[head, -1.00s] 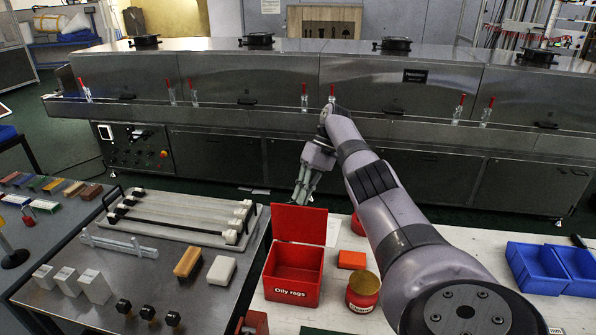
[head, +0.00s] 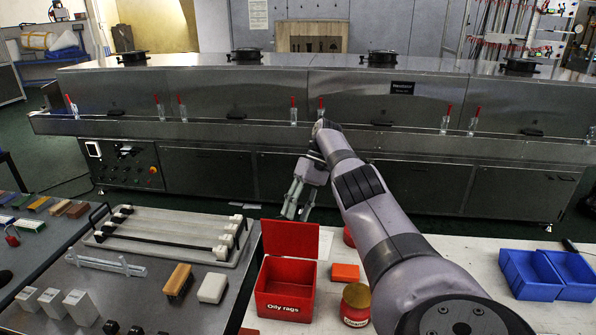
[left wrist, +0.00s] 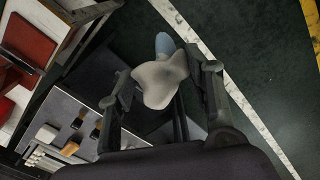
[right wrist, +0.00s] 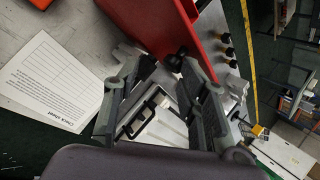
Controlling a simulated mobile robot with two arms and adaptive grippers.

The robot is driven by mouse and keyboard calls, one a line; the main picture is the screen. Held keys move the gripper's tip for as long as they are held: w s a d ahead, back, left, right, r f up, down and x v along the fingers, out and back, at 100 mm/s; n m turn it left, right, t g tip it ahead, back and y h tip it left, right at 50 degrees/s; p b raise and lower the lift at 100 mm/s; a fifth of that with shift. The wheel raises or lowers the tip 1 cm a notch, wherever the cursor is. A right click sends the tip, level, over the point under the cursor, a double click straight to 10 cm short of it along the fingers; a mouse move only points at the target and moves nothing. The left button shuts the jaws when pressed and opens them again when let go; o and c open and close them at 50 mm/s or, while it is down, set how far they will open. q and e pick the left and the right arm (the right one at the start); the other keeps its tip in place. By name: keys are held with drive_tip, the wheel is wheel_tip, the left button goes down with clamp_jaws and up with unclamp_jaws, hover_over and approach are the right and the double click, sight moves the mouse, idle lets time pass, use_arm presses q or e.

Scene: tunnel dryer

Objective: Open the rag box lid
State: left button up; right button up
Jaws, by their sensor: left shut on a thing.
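The red rag box (head: 284,288), labelled "Oily rags", stands on the white bench at the front centre of the head view. Its red lid (head: 290,239) stands up at the back, and the inside shows. My right gripper (head: 291,212) is just behind the lid's top edge. In the right wrist view its fingers (right wrist: 166,66) are apart and empty, with a large red panel (right wrist: 150,20) close beyond them; whether they touch it I cannot tell. My left gripper (left wrist: 165,78) is outside the head view. In the left wrist view it is shut on a crumpled pale rag (left wrist: 160,82) above the dark floor.
A red jar (head: 356,304) and an orange-red block (head: 345,273) stand right of the box. Blue bins (head: 530,274) are at the far right. A rack tray (head: 165,240) and several blocks lie on the grey bench at left. The steel dryer (head: 330,110) spans the back.

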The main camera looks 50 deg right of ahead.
use_arm(q)
drive_tip(key=shift+w+f, duration=0.25)
drive_tip(key=shift+w, duration=0.05)
use_arm(e)
drive_tip(key=shift+o, duration=1.3)
drive_tip(key=shift+w+a+f, duration=0.1)
drive_tip(key=shift+w+f, duration=0.1)
drive_tip(key=shift+f, duration=0.35)
drive_tip(key=shift+w+a+f, duration=0.1)
drive_tip(key=shift+w+f, duration=0.05)
drive_tip(key=shift+f, duration=0.4)
use_arm(q)
drive_tip(key=shift+w+f, duration=0.15)
drive_tip(key=shift+w, duration=0.4)
use_arm(e)
drive_tip(key=shift+o, duration=0.4)
drive_tip(key=shift+w+d+f+g, duration=0.1)
drive_tip(key=shift+w+f+g, duration=0.2)
drive_tip(key=shift+w, duration=0.2)
use_arm(q)
drive_tip(key=shift+s+r, duration=0.2)
drive_tip(key=shift+s, duration=0.15)
drive_tip(key=shift+w+d, duration=0.15)
drive_tip(key=shift+d, duration=0.05)
use_arm(e)
wheel_tip(320, 180, up, 11)
drive_tip(key=shift+s, duration=0.25)
drive_tip(key=shift+r, duration=0.1)
